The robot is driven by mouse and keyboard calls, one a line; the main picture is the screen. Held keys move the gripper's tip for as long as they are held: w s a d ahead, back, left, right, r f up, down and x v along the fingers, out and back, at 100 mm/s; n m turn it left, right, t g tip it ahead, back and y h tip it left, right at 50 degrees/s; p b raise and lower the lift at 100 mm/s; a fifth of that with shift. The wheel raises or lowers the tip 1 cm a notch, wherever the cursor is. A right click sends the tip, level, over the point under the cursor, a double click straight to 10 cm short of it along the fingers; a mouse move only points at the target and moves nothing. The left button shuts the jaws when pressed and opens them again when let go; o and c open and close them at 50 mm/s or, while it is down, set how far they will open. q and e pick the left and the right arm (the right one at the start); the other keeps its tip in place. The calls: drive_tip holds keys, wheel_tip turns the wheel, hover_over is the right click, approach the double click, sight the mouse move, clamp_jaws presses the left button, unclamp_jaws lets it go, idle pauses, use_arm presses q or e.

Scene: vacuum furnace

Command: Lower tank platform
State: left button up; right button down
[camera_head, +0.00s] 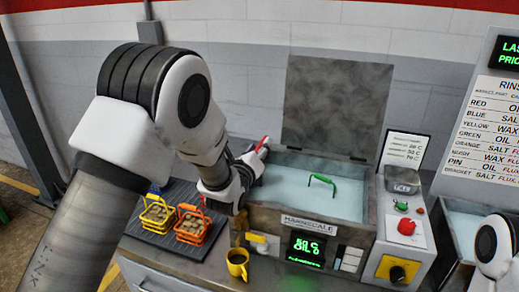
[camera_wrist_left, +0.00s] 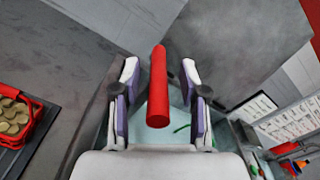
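The tank (camera_head: 262,215) is a grey metal box with its lid (camera_head: 335,105) raised and pale liquid (camera_head: 300,190) inside. A green handle (camera_head: 322,180) sticks up from the liquid; the platform itself cannot be made out. A red bar-shaped handle (camera_head: 264,143) is at the tank's back left corner. My left gripper (camera_head: 256,157) is at that handle. In the left wrist view, its fingers (camera_wrist_left: 160,100) are open on either side of the red handle (camera_wrist_left: 158,88), with gaps showing on both sides. Of my right arm only a link shows at the right edge; its gripper is out of view.
A yellow basket (camera_head: 158,214) and an orange basket (camera_head: 193,226) stand on a dark mat left of the tank. A yellow mug (camera_head: 238,262) stands at the front. A control panel (camera_head: 403,240) with a red knob is on the right.

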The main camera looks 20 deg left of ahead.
use_arm(q)
drive_tip(key=shift+s, duration=0.1)
drive_tip(key=s, duration=1.1)
drive_tip(key=shift+s+a, duration=0.2)
drive_tip(key=shift+s, duration=0.2)
